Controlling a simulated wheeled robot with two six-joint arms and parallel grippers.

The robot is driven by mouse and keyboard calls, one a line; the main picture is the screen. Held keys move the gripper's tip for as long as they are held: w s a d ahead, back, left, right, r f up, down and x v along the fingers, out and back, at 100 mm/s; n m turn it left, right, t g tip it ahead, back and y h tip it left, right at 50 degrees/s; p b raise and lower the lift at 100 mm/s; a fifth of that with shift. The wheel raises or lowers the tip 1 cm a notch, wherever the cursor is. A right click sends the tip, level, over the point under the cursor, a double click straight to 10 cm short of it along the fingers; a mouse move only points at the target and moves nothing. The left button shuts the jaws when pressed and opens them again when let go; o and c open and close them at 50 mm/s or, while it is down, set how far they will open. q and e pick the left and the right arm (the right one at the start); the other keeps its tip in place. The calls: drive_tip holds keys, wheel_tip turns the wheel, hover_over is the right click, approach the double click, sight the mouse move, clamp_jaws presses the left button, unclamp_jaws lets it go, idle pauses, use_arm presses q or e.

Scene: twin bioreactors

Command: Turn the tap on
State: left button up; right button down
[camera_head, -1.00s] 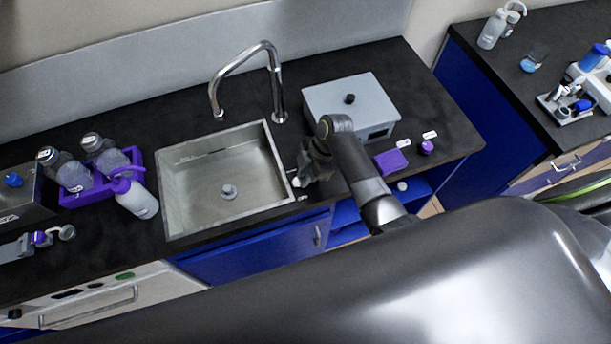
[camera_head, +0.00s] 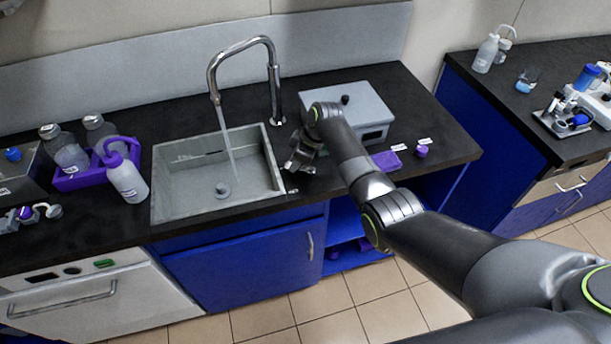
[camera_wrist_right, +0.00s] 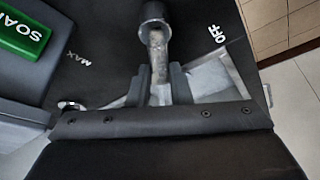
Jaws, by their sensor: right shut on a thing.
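The chrome tap (camera_head: 243,47) arches over the steel sink (camera_head: 275,185), and a thin stream of water (camera_head: 227,145) runs from its spout into the basin. My right gripper (camera_head: 296,166) is low at the sink's right edge. In the right wrist view my right gripper (camera_wrist_right: 159,88) has its two fingers closed on the tap's metal lever (camera_wrist_right: 157,48), one finger on each side. The word OFF is printed on the counter to the right of the lever, and MAX to the left. My left gripper is in neither view.
A grey box (camera_head: 372,101) with a black knob stands close behind my right arm. A wash bottle (camera_head: 125,178) and a purple bottle rack (camera_head: 85,181) stand left of the sink. A green SOAP block (camera_wrist_right: 22,36) shows in the wrist view.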

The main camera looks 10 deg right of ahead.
drive_tip(key=shift+w+d+r+m+t+h+p, duration=0.15)
drive_tip(key=shift+m+p, duration=0.2)
drive_tip(key=shift+m, duration=0.2)
drive_tip(key=shift+w+d+f+m+t+h+p, duration=0.15)
drive_tip(key=shift+m+p, duration=0.2)
drive_tip(key=shift+m, duration=0.2)
drive_tip(key=shift+w+m, duration=0.15)
drive_tip(key=shift+m, duration=0.35)
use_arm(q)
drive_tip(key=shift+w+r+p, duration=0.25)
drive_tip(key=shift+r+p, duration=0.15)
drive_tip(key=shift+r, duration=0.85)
use_arm(e)
drive_tip(key=shift+d+m, duration=0.15)
drive_tip(key=shift+m, duration=0.15)
drive_tip(key=shift+w+t+h, duration=0.1)
drive_tip(key=shift+t+h, duration=0.2)
drive_tip(key=c, duration=1.3)
unclamp_jaws()
drive_tip(key=shift+r, duration=0.1)
